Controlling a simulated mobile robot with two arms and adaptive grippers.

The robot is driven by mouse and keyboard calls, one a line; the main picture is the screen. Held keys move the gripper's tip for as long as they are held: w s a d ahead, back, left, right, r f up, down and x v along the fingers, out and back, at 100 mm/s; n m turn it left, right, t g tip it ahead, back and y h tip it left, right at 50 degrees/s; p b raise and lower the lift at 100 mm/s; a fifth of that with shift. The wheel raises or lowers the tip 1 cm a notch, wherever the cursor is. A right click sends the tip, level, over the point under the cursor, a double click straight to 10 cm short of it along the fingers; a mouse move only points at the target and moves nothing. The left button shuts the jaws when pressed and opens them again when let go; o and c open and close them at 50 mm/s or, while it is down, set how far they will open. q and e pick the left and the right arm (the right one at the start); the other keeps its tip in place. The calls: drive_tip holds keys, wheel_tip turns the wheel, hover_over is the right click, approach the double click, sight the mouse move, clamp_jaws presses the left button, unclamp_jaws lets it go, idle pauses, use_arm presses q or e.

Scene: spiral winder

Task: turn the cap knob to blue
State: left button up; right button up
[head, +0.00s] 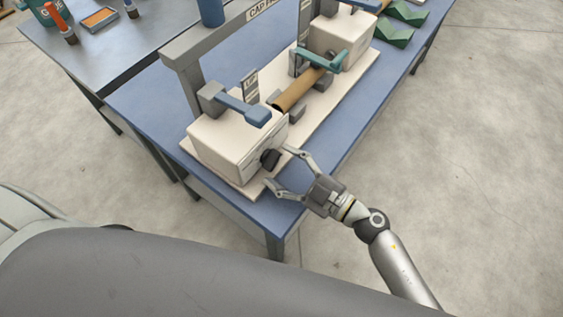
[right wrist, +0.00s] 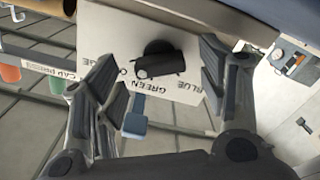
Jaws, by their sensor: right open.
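The black cap knob (head: 270,158) sits on the front face of the near cream box (head: 224,150). In the right wrist view the knob (right wrist: 158,62) is a dark disc with a raised bar. Printed words around it include GREEN, BLUE and one partly hidden word ending in GE. I cannot tell which word the knob points to. My right gripper (head: 278,168) is open in front of the box. In the right wrist view its fingers (right wrist: 155,72) stand on either side of the knob, with gaps visible. My left gripper is not in view.
A blue lever (head: 248,108) tops the near box. A brown tube (head: 299,91) lies behind it, near a teal lever (head: 322,60). A grey frame labelled CAP PRESS stands over the blue table (head: 345,140). Green V-shaped holders (head: 394,35) lie farther back. The floor at right is clear.

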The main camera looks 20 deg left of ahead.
drive_tip(key=shift+w+a, duration=0.2)
drive_tip(key=shift+a, duration=0.25)
drive_tip(key=shift+c, duration=0.2)
drive_tip(key=c, duration=1)
drive_tip(key=shift+o, duration=0.2)
